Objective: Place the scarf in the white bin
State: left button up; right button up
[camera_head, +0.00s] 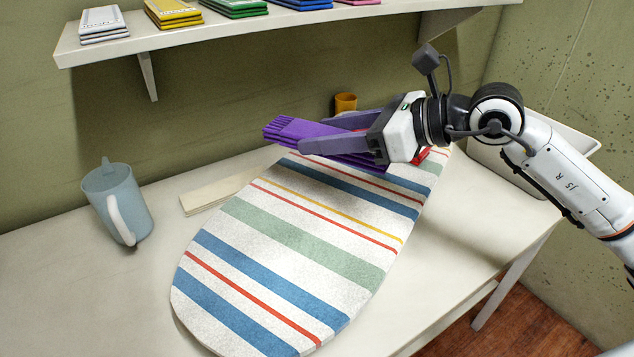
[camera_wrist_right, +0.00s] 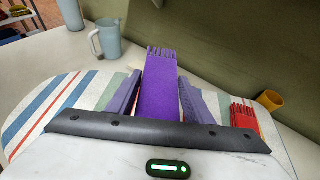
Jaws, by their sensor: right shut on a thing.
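A folded purple scarf (camera_head: 287,131) with a fringed end is between the fingers of my right gripper (camera_head: 320,134), which is shut on it. The scarf is over the far end of the striped ironing board (camera_head: 300,230); I cannot tell whether its underside touches the board. In the right wrist view the purple scarf (camera_wrist_right: 160,92) stretches out from between the two fingers. A red fringed scarf (camera_wrist_right: 244,117) lies beside it; only bits show in the head view. The white bin (camera_head: 490,160) stands at the right, partly hidden behind my right arm. My left gripper is not in view.
A blue-grey pitcher (camera_head: 118,205) stands on the white table (camera_head: 60,280) at left. A pale flat slab (camera_head: 215,192) lies behind the board. An orange-yellow cup (camera_head: 345,102) stands near the wall. A shelf (camera_head: 200,38) with several colored stacks hangs above.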

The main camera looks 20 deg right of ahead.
aim_at(327, 193)
jog(key=shift+w+d+r, duration=0.1)
jog(key=shift+w+r, duration=0.05)
notch_tip(327, 193, down, 10)
jog(key=shift+r+b, duration=0.15)
jog(key=shift+b, duration=0.15)
dwell(0.3)
jog(key=shift+f+b, duration=0.25)
jog(key=shift+b, duration=0.05)
jog(key=o, duration=1.1)
